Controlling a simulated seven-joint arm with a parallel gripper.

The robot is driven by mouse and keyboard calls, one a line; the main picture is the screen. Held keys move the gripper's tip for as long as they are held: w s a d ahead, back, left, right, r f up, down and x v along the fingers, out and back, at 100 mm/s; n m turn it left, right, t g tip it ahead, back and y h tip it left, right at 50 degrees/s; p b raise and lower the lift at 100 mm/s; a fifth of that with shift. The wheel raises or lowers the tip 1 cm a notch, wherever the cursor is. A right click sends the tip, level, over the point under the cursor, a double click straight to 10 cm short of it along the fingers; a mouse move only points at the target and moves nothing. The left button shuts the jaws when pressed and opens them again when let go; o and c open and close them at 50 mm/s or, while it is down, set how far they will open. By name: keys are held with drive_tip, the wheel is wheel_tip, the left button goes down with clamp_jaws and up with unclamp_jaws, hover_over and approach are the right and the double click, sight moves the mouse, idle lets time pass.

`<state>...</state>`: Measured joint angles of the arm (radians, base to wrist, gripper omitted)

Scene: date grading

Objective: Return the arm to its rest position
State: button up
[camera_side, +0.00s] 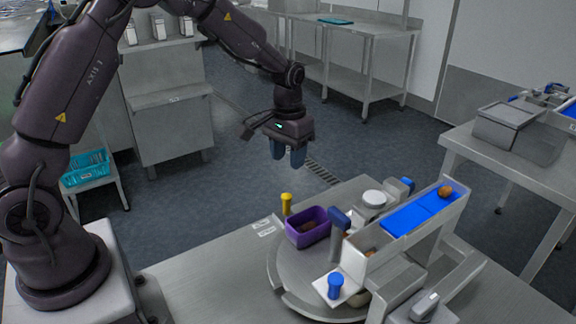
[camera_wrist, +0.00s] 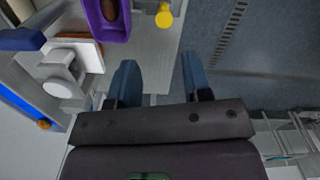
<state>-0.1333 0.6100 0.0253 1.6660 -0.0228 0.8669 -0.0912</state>
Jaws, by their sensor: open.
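My gripper (camera_side: 288,155) hangs in the air above and behind the round work table, fingers pointing down. It is open and empty; in the wrist view its two blue-grey fingers (camera_wrist: 158,78) stand apart with nothing between them. My dark arm reaches from its base at the left across the top of the side view. The gripper is clear of the things on the table.
A purple tray (camera_side: 308,232) with a brown date in it stands on the round table (camera_side: 291,271). A yellow-topped post (camera_side: 286,203) is beside it. A blue conveyor belt (camera_side: 424,211) carries a date (camera_side: 445,191). A blue knob (camera_side: 335,286) stands in front. Open floor lies behind.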

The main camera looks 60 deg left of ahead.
drive_tip(key=s+d+r+m+t, duration=0.1)
drive_tip(key=s+d+r+t, duration=0.1)
drive_tip(key=s+r, duration=0.6)
drive_tip(key=s+d+r+m+t, duration=0.2)
drive_tip(key=s+r, duration=0.7)
drive_tip(key=s, duration=0.7)
drive_tip(key=d+t, duration=0.1)
drive_tip(key=d, duration=0.1)
drive_tip(key=shift+d+r+t, duration=0.25)
drive_tip(key=shift+d+t, duration=0.05)
